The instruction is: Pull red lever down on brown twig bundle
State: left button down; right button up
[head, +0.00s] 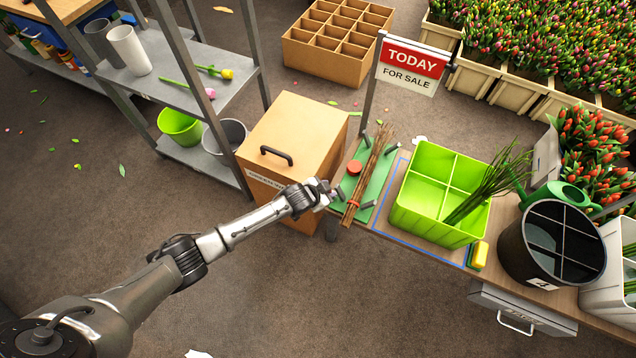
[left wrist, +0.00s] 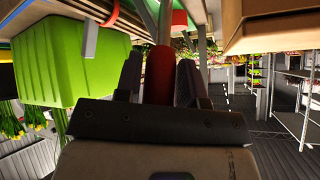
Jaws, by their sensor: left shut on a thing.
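The brown twig bundle (head: 368,178) lies between upright pegs on a green board (head: 347,184) at the left end of the table. A red band or lever part (head: 353,204) shows at its near end. A round red piece (head: 354,167) sits on the board beside the twigs. My left gripper (head: 328,195) is at the board's near left edge, beside the bundle. In the left wrist view its fingers (left wrist: 159,75) are shut on a red lever (left wrist: 158,72). The lever's far end and its joint to the bundle are not clear. My right gripper is not in view.
A cardboard box with a black handle (head: 292,137) stands close left of the board. A green divided crate (head: 437,193) with stems stands right of it, inside a blue outline. A sign post (head: 371,84) rises behind. A black bucket (head: 552,243) is further right.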

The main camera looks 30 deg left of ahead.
pick_arm(q)
jog(key=shift+s+f, duration=0.55)
jog(key=c, duration=1.1)
grip_release()
jog(key=o, duration=0.4)
jog(key=shift+s, duration=0.3)
jog(key=shift+c, duration=0.2)
jog(key=shift+w+r, duration=0.15)
jog(key=shift+w, duration=0.15)
jog(key=shift+s+a+r+p, duration=0.1)
jog(key=shift+s+r+p, duration=0.2)
jog(key=shift+r+p, duration=0.15)
jog(key=p+v, duration=0.5)
jog(key=v, duration=0.7)
jog(key=shift+s+r+p, duration=0.2)
jog(key=shift+s+p, duration=0.15)
jog(key=shift+p, duration=0.05)
